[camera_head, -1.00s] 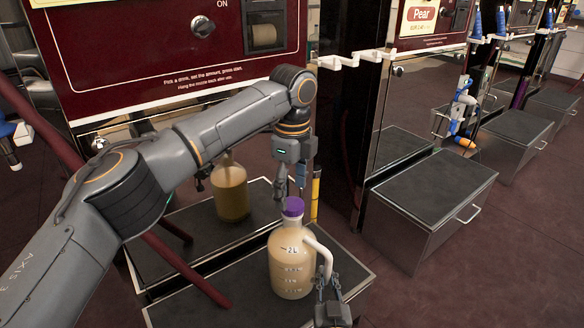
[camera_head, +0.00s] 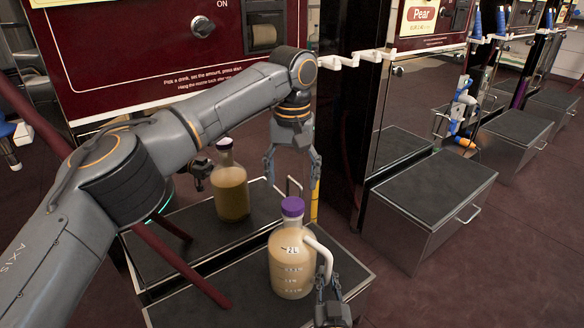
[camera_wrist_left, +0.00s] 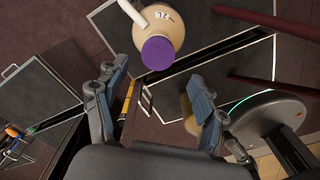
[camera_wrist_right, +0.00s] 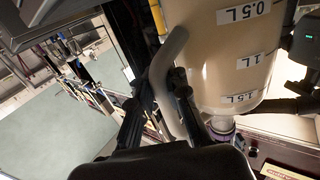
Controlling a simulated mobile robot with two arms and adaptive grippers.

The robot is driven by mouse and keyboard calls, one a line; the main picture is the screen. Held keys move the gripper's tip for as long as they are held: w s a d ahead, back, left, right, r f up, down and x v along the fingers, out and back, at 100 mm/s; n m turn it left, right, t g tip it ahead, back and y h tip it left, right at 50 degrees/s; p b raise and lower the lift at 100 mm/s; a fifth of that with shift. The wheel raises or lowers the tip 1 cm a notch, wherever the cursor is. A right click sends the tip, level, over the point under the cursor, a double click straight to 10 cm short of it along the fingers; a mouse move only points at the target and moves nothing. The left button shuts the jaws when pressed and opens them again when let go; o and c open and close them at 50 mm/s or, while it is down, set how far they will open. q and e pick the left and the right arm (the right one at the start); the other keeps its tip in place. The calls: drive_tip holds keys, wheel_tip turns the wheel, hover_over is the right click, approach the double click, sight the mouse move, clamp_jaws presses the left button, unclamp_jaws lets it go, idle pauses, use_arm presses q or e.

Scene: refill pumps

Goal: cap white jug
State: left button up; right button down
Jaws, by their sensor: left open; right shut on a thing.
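The jug with the white handle (camera_head: 322,254) holds a pale cream drink (camera_head: 291,278) and stands upright on the front dark-topped step. A purple cap (camera_head: 292,207) sits on its neck; whether it is tight I cannot tell. The cap also shows from above in the left wrist view (camera_wrist_left: 158,53). My left gripper (camera_head: 292,170) is open and empty, above and behind the cap and apart from it. My right gripper (camera_head: 332,300) is shut on the white handle, seen close in the right wrist view (camera_wrist_right: 168,85).
A second jug (camera_head: 232,195) with a yellowish drink stands on the step behind. The red dispenser (camera_head: 180,60) rises at the back. Dark red bars cross the left side, and a yellow post (camera_head: 315,205) stands near the jug. Another metal step (camera_head: 430,200) is to the right, clear on top.

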sight(292, 204)
use_arm(q)
drive_tip(key=n, duration=0.5)
drive_tip(key=shift+r+n, duration=0.4)
use_arm(e)
drive_tip(key=shift+d+f, duration=0.15)
drive_tip(key=shift+d, duration=0.1)
use_arm(q)
drive_tip(key=n, duration=0.3)
drive_tip(key=shift+r, duration=0.25)
drive_tip(key=n, duration=0.4)
drive_tip(key=shift+r, duration=0.25)
drive_tip(key=shift+f, duration=4)
drive_tip(key=shift+c, duration=0.2)
